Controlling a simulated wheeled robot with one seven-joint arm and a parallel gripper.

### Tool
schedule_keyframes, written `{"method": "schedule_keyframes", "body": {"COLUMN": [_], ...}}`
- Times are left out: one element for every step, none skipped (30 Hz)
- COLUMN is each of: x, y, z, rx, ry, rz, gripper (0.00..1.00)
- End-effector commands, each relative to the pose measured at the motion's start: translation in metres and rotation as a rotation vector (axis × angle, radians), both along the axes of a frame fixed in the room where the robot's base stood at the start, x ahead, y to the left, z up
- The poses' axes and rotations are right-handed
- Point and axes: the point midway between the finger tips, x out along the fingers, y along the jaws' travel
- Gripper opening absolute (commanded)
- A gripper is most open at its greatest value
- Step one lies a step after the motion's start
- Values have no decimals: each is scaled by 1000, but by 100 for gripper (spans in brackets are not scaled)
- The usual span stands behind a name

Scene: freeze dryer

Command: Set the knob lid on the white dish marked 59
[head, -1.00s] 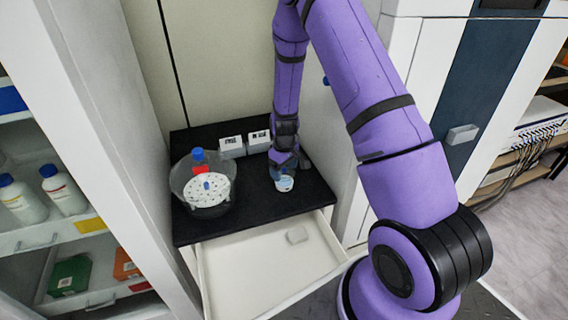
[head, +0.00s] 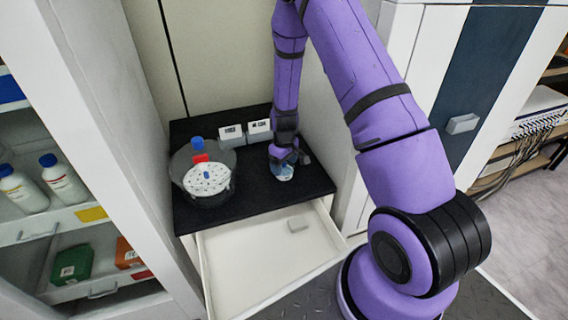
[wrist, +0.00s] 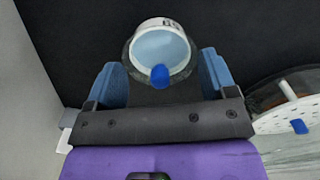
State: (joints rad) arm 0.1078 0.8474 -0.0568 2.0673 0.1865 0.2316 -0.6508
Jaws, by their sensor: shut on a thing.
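The white dish (wrist: 158,22) stands on the black bench top, with dark marking on its wall that is too small and turned to read surely. The clear knob lid (wrist: 127,57) with its blue knob (wrist: 160,77) shows over the dish's mouth in the wrist view. My gripper (wrist: 164,78) is shut on the lid, one blue finger on each side of it. I cannot tell whether the lid touches the dish's rim. In the head view my gripper (head: 283,160) is low over the dish (head: 284,173) and hides most of it.
A clear round vessel with a perforated white plate (head: 206,180) stands left of my gripper. Two white labelled boxes (head: 231,135) stand behind. An open white drawer (head: 260,265) juts out below the bench top, with a small grey piece on it. A white wall rises close on the right.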

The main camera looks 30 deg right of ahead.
Motion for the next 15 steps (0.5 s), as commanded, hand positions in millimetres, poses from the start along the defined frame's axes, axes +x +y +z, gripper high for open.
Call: {"method": "schedule_keyframes", "body": {"x": [0, 0, 0, 0, 0, 0, 0, 0, 0, 0, 0, 0, 0, 0, 0], "y": [0, 0, 0, 0, 0, 0, 0, 0, 0, 0, 0, 0, 0, 0, 0], "z": [0, -1, -1, -2, -2, -2, -2, -3, -3, -4, -4, -4, -5, -5, -5], "rx": [0, 0, 0, 0, 0, 0, 0, 0, 0, 0, 0, 0, 0, 0, 0], "ry": [0, 0, 0, 0, 0, 0, 0, 0, 0, 0, 0, 0, 0, -1, -1], "rz": [0, 0, 0, 0, 0, 0, 0, 0, 0, 0, 0, 0, 0, 0, 0], "gripper": [65, 65, 65, 65, 65, 65, 65, 65, 65, 65, 65, 65, 65, 65, 65]}}
